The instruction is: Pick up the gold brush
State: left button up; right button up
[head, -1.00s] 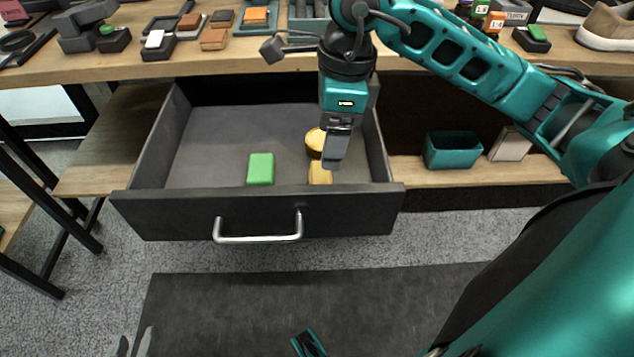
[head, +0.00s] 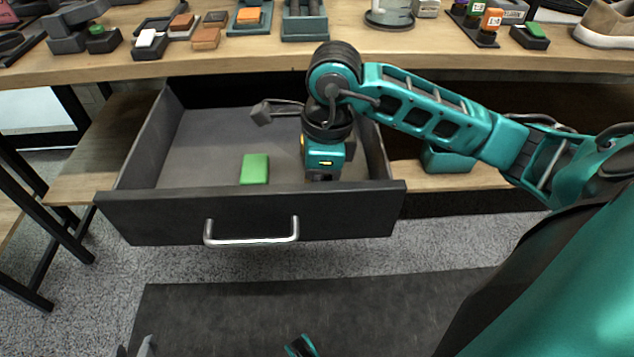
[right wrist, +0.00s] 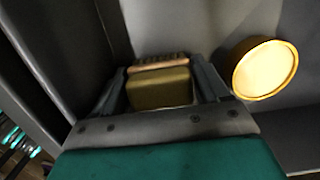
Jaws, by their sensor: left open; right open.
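The gold brush (right wrist: 160,90) is a gold block with a tan bristled edge, lying in the open drawer (head: 250,218). In the right wrist view it sits between the two spread fingers of my right gripper (right wrist: 163,80), which is open around it, not closed on it. In the head view my right arm reaches down into the drawer's right side; its wrist and the drawer front hide the brush and fingertips. My left gripper (head: 135,347) shows only partly at the bottom edge, open and empty, far from the drawer.
A round gold tin (right wrist: 266,70) lies right of the brush in the right wrist view. A green block (head: 255,169) lies in the drawer's middle. The drawer's walls stand close to my right gripper. The tabletop (head: 200,62) above holds several items.

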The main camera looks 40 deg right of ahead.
jog(key=c, duration=0.7)
pick_arm(q)
jog(key=shift+a+f, duration=0.15)
jog(key=shift+y, duration=0.3)
jog(key=r+p, duration=0.1)
jog(key=p, duration=0.1)
jog(key=r+p, duration=0.2)
jog(key=a+r+p, duration=0.1)
jog(key=p, duration=0.1)
jog(key=shift+s+r, duration=0.25)
jog(key=shift+s, duration=0.05)
pick_arm(e)
notch_tip(320, 180, up, 20)
jog(key=shift+r, duration=0.1)
jog(key=o, duration=0.5)
pick_arm(q)
jog(key=shift+w+d+r, duration=0.1)
jog(key=shift+d, duration=0.05)
pick_arm(e)
jog(key=c, duration=0.4)
